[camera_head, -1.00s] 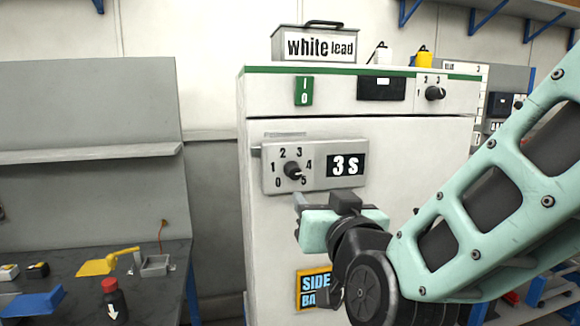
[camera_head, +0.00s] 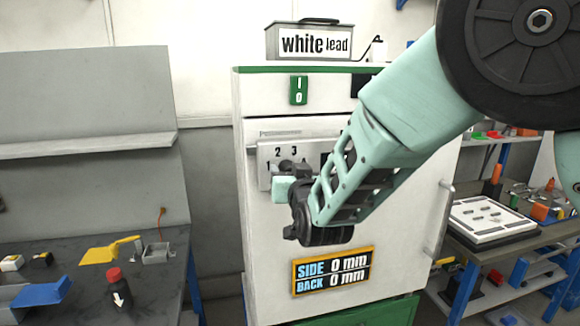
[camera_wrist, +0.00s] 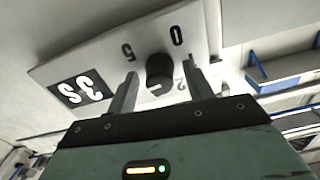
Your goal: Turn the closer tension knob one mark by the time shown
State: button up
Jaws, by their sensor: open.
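The closer tension knob (camera_wrist: 159,70) is a round black knob on a light grey dial plate (camera_wrist: 105,55) with numbers around it. In the wrist view it sits between the two fingers of my gripper (camera_wrist: 160,76), which is open with a gap on each side. A black display (camera_wrist: 80,92) on the plate reads 3 s, upside down there. My arm hides most of the display. I cannot read the knob's pointer.
The plate is on a white cabinet (camera_head: 262,230) with a green top edge and a SIDE 0 mm, BACK 0 mm sign (camera_head: 331,270). A white lead box (camera_head: 316,42) stands on top. A bench (camera_head: 150,285) with a red-capped bottle (camera_head: 117,288) is at left, another table (camera_head: 495,240) at right.

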jog(key=shift+w, duration=0.15)
jog(key=c, duration=1)
jog(key=shift+n+b, duration=0.3)
jog(key=shift+n, duration=0.1)
jog(key=shift+f+n+b, duration=0.1)
jog(key=shift+n+b, duration=0.25)
jog(key=shift+n, duration=0.25)
jog(key=n, duration=0.2)
jog(key=shift+n+b, duration=0.3)
jog(key=shift+b, duration=0.1)
jog(key=n, duration=0.6)
